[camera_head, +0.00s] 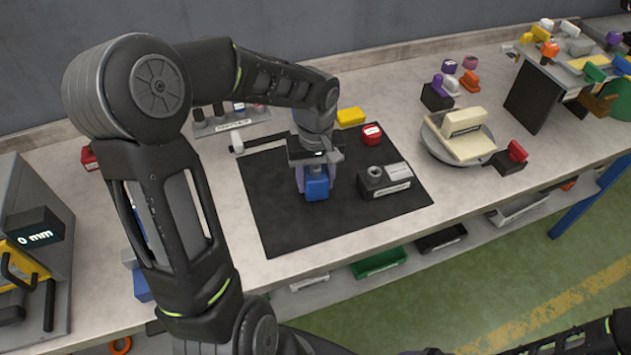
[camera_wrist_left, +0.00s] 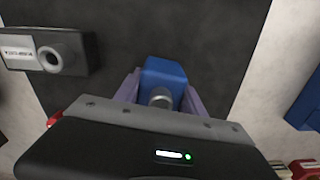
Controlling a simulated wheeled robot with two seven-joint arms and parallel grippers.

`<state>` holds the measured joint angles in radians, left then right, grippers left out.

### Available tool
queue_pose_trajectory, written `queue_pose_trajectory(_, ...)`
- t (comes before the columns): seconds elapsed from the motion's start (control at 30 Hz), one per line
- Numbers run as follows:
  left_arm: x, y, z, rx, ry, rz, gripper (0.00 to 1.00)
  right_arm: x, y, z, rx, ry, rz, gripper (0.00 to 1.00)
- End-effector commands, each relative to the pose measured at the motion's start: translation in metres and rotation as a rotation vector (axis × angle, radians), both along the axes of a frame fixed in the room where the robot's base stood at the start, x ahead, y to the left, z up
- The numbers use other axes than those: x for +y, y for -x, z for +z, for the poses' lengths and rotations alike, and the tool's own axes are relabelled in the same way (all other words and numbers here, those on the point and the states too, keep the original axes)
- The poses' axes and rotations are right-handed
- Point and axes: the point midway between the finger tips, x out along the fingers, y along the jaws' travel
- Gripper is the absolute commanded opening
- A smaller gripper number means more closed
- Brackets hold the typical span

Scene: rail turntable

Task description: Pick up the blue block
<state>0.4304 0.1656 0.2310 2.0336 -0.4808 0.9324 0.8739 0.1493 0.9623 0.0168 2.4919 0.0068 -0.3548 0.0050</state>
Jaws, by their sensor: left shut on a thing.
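The blue block (camera_head: 317,186) is at my left gripper (camera_head: 314,180), over the black mat (camera_head: 275,222) in the middle of the bench. My left gripper is shut on the block, with a purple finger on each side of it. In the left wrist view the blue block (camera_wrist_left: 163,76) sits between the purple fingers (camera_wrist_left: 160,95), and a round grey knob on it faces the camera. I cannot tell whether the block touches the mat. My right gripper is not in view.
A grey fixture with a round hole (camera_head: 385,182) stands right of the block on the mat. A red block (camera_head: 371,134) and a yellow block (camera_head: 350,116) lie behind. A round turntable (camera_head: 432,143) stands further right.

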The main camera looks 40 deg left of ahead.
Motion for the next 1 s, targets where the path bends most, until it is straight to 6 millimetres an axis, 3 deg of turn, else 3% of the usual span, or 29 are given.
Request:
queue_pose_trajectory(0.5, 0.0, -0.001, 0.086, -0.005, -0.001, 0.0, 0.0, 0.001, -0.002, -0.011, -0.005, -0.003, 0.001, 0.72)
queue_pose_trajectory(1.0, 0.0, 0.0, 0.092, -0.001, 0.0, 0.0, 0.0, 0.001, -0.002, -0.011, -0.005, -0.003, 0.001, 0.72)
